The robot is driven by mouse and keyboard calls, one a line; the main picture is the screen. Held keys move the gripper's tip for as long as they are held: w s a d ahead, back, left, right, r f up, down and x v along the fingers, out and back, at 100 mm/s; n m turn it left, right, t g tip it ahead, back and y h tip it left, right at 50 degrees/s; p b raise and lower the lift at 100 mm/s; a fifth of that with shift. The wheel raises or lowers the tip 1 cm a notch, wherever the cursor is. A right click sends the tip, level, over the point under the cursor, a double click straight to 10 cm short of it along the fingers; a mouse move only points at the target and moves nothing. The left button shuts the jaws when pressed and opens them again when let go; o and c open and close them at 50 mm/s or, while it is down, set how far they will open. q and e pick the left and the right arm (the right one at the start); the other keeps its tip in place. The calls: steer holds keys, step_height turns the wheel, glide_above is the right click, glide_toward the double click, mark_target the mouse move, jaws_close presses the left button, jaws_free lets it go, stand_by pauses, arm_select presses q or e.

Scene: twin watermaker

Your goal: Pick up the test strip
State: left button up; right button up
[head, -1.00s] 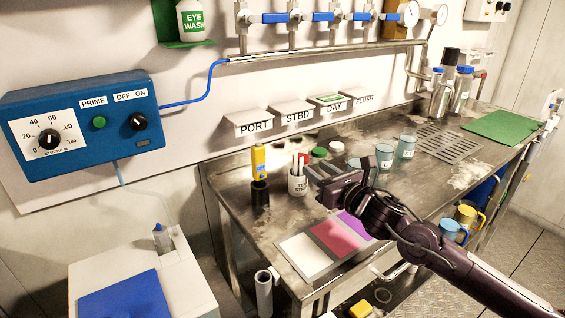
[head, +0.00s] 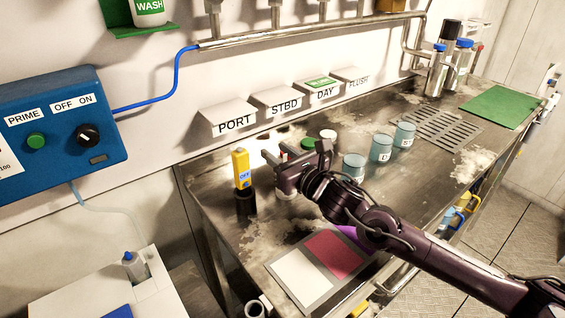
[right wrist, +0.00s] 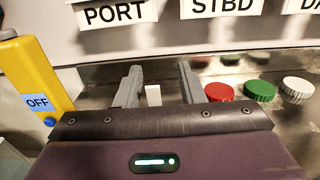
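A narrow white strip (right wrist: 153,95) stands upright between the two fingers of my right gripper (right wrist: 159,70) in the right wrist view. The fingers are apart, with a gap on each side of the strip. Its lower end is hidden behind the gripper body. In the head view my right gripper (head: 276,157) is over the white strip cup (head: 286,194), which it mostly hides. My left gripper is not in view.
A yellow device marked OFF (head: 241,168) stands in a dark holder left of the gripper. Red (right wrist: 219,92), green (right wrist: 258,90) and white (right wrist: 297,87) caps lie to the right. Blue-tinted beakers (head: 381,148) stand farther right. A colour card (head: 300,278) lies in front.

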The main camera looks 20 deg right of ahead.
steer(key=shift+s+a+r, duration=0.1)
steer(key=shift+s+r, duration=0.2)
steer(key=shift+s, duration=0.25)
steer(key=shift+c, duration=1.6)
steer(key=shift+w+f, duration=0.15)
jaws_close()
steer(key=shift+r, duration=0.2)
